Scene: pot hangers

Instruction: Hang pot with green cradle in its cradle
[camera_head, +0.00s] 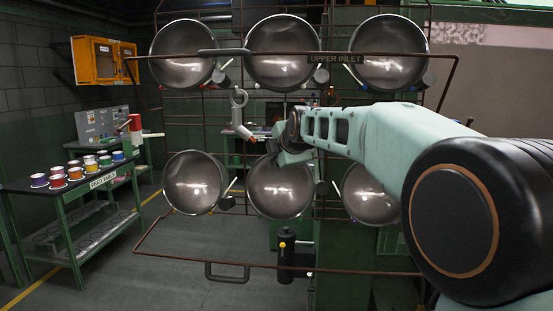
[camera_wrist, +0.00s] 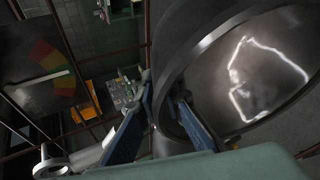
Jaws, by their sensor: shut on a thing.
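Several round, shiny metal pots hang on a wire rack in two rows in the head view, among them an upper middle pot (camera_head: 283,52) and a lower middle pot (camera_head: 280,190). In the wrist view, my gripper (camera_wrist: 165,98) has its two blue-padded fingers on either side of the wall of a large metal pot (camera_wrist: 255,70), near its rim. My gripper is shut on this pot. In the head view, my arm hides the gripper's fingers, so I cannot tell which pot is held. No green cradle can be made out.
Rusty rack bars (camera_head: 150,58) cross above and below the pots. A green table (camera_head: 107,178) with several colored cups stands at left, and an orange cabinet (camera_head: 98,60) hangs behind it. The floor in between is clear.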

